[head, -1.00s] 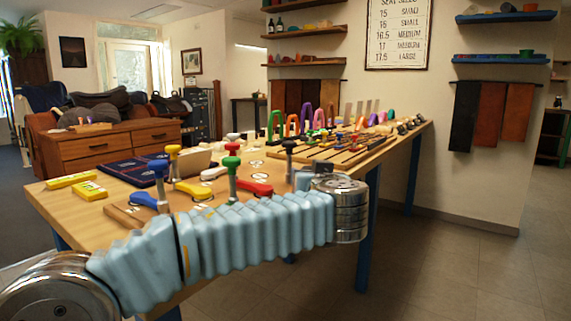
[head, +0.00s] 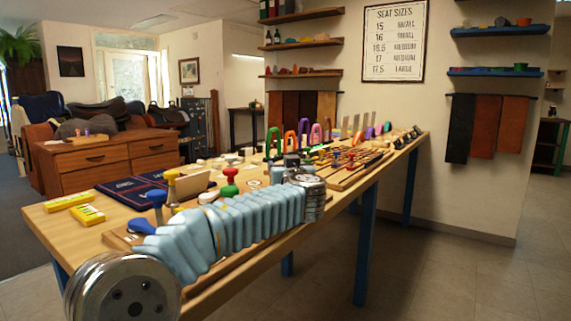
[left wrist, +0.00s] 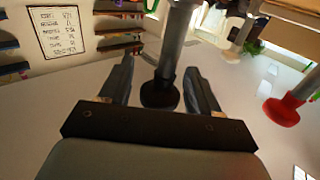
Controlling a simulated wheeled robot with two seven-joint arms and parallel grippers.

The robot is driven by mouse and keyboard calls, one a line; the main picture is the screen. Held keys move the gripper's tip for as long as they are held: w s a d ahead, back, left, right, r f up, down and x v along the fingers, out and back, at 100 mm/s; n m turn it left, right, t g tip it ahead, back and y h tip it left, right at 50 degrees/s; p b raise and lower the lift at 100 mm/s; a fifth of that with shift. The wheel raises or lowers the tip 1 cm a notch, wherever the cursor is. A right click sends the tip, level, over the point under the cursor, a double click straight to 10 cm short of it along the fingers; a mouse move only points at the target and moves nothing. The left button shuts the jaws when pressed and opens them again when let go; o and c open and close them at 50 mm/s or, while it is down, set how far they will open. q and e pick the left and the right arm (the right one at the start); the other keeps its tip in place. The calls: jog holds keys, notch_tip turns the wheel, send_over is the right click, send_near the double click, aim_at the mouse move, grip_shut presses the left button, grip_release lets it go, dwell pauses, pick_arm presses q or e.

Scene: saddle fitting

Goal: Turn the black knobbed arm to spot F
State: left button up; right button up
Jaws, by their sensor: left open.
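The black knob (left wrist: 160,93) of the black knobbed arm stands on its grey post (left wrist: 176,45) in the left wrist view. My left gripper (left wrist: 160,75) is open, with one finger on each side of the knob and post and gaps showing. In the head view my left arm reaches over the front of the bench, and its sleeve and wrist hide the black knob and most of the board. My left fingers cannot be made out clearly there. The label of spot F cannot be read. My right gripper is not in view.
A knob with a red top (head: 230,174), a blue knob (head: 157,196) and a yellow knob (head: 171,176) stand near my left arm on the bench (head: 48,217). A red knob (left wrist: 284,110) shows in the left wrist view. Coloured arches (head: 303,130) stand farther back.

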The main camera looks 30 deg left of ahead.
pick_arm(q)
grip_shut()
dwell(0.4)
jog(key=shift+f, duration=0.1)
